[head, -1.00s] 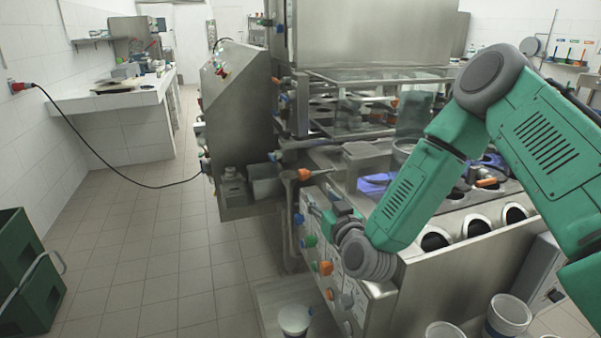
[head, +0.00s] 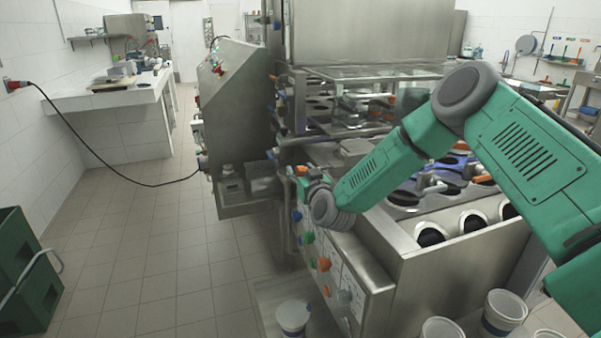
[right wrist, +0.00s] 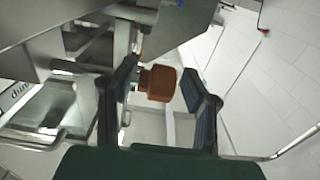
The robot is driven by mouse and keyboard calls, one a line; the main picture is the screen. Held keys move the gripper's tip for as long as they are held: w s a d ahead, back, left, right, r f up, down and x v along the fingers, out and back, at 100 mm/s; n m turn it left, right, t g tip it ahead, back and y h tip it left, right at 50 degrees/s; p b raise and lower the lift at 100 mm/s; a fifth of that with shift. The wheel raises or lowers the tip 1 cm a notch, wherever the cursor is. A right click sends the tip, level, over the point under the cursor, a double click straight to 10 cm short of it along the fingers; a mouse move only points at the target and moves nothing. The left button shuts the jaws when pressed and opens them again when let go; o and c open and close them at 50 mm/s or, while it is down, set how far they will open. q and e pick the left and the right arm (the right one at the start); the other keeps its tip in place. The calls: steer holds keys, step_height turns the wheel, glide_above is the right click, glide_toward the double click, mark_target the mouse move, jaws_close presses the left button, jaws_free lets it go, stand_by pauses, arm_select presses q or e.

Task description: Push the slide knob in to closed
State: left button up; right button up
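An orange knob (right wrist: 159,83) shows in the right wrist view, between and just beyond the two dark fingertips of my right gripper (right wrist: 163,85). The fingers are spread apart, with a gap on the knob's right side; I cannot tell whether the left finger touches it. In the head view my right gripper (head: 311,180) is at the upper end of the machine's side panel, next to an orange knob (head: 301,170) that it partly hides. How far the slide is out cannot be told. My left gripper is not in view.
Below on the side panel (head: 345,275) are several other knobs, including a green one (head: 308,238) and an orange one (head: 324,264). A steel control cabinet (head: 235,115) stands behind. A white bucket (head: 293,316) is below the panel.

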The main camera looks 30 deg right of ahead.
steer(key=shift+c, duration=0.4)
jaws_close()
steer(key=shift+s+d, duration=0.2)
steer(key=shift+d, duration=0.6)
steer(key=shift+s+d, duration=0.2)
steer(key=shift+d, duration=0.6)
steer(key=shift+o, duration=0.4)
jaws_free()
steer(key=v, duration=1.2)
steer(key=shift+d+f, duration=0.1)
steer(key=shift+f, duration=0.05)
